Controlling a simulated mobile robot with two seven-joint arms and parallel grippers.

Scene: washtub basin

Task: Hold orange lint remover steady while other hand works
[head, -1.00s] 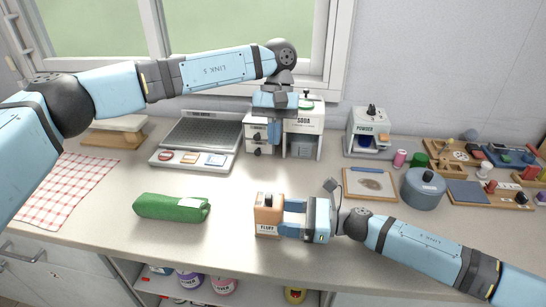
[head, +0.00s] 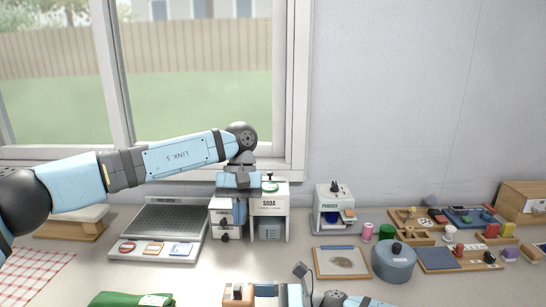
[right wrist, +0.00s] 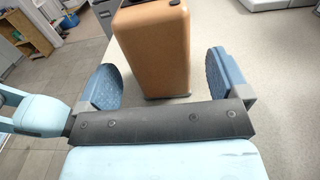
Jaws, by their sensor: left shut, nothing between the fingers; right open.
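The orange lint remover (head: 238,293) is an upright orange box with a dark top piece, cut off by the bottom edge of the head view. In the right wrist view it (right wrist: 152,50) stands on the counter between the two blue fingers of my right gripper (right wrist: 163,78). Those fingers are open, with a visible gap on each side of the box. My right gripper (head: 265,293) comes at it from the right in the head view. My left gripper (head: 239,212) points down, shut and empty, in front of the white soda dispenser (head: 270,207).
A grey scale-like tray (head: 150,250) stands left of the dispenser. A green pouch (head: 125,299) lies at the front left. The powder dispenser (head: 333,208), a blue-grey pot (head: 394,265) and a clipboard (head: 342,262) are to the right. Wooden trays crowd the far right.

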